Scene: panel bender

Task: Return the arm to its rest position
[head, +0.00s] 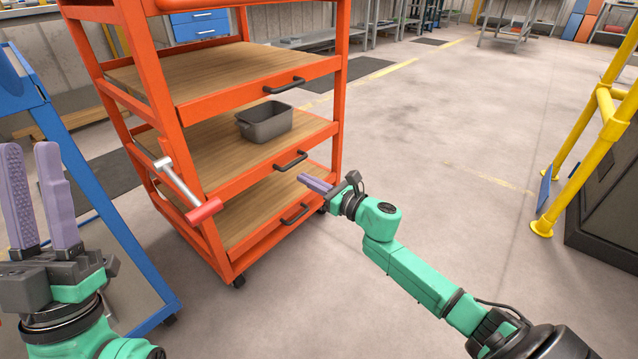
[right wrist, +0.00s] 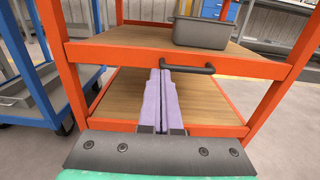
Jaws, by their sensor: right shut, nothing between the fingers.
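My right arm reaches in from the lower right in the head view. Its gripper (head: 316,184) is shut and empty, in front of the orange shelf cart (head: 222,248). In the right wrist view the purple fingers (right wrist: 162,96) lie side by side and point toward the cart's lower shelves. I cannot tell whether they touch the cart. My left gripper (head: 42,200) points up at the left edge of the head view. Its two purple fingers stand apart with nothing between them.
A grey bin (head: 266,122) stands on the cart's middle shelf. A red-handled hammer (head: 186,190) is at the cart's near corner post. A blue cart (head: 100,220) stands at left. A yellow guard rail (head: 585,135) is at right. The floor between is clear.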

